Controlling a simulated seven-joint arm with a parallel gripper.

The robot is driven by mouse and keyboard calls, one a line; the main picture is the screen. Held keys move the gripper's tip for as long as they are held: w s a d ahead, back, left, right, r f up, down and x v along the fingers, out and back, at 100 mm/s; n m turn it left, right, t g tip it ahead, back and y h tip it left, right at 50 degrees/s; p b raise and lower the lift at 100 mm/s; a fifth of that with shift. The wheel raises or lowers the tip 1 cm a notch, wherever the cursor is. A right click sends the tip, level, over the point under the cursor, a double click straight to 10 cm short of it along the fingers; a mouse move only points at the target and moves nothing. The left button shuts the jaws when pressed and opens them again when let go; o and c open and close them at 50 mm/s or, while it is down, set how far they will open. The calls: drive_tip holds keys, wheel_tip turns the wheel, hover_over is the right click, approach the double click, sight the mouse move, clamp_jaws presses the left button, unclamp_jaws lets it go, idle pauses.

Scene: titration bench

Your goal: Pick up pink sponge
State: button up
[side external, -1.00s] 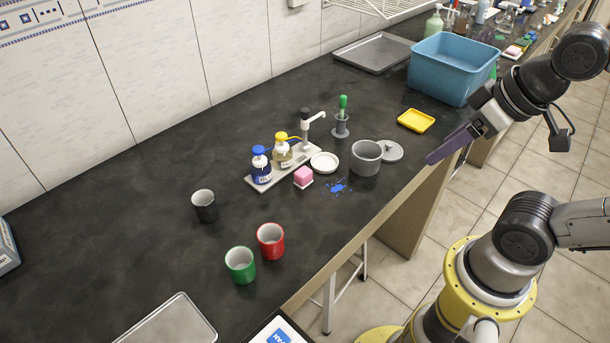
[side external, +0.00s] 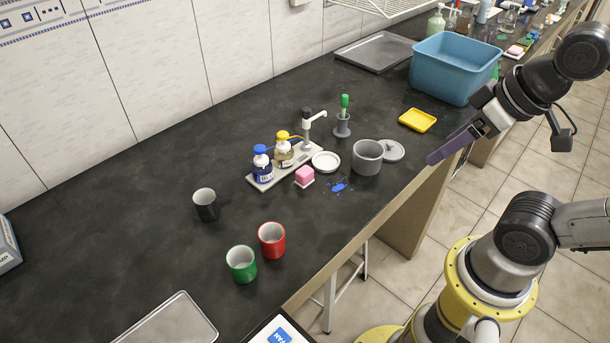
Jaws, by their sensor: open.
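The pink sponge (side external: 305,174) is a small pink block with a white lower part. It sits on the dark bench, just in front of the rack with the blue-capped and yellow-capped bottles. My gripper (side external: 432,158) is at the bench's front edge, to the right of the sponge and well apart from it. Its purple fingers point down and left, and it is open with nothing seen in it. The fingers overlap in this view, so the gap between them is hidden.
A grey pot (side external: 367,157), a white dish (side external: 325,161) and a blue spill (side external: 339,186) lie near the sponge. A blue-capped bottle (side external: 262,165) stands behind it. Red (side external: 272,240), green (side external: 241,264) and black (side external: 206,205) cups stand left. A blue tub (side external: 452,70) is at back right.

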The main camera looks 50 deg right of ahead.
drive_tip(key=w+r+n, duration=0.6)
drive_tip(key=n, duration=0.3)
drive_tip(key=n+g, duration=0.5)
drive_tip(key=n, duration=0.4)
hover_over(306, 169)
wheel_tip(306, 169, down, 10)
drive_tip(key=r, duration=0.1)
drive_tip(key=shift+g, duration=0.3)
drive_tip(key=f, duration=1.2)
drive_tip(key=shift+w+a+f, duration=0.15)
drive_tip(key=shift+a+f, duration=0.05)
drive_tip(key=shift+f, duration=0.15)
drive_tip(key=shift+s+d+f, duration=0.1)
drive_tip(key=shift+f, duration=1.4)
drive_tip(key=shift+s+d+f, duration=0.1)
drive_tip(key=shift+f, duration=1.35)
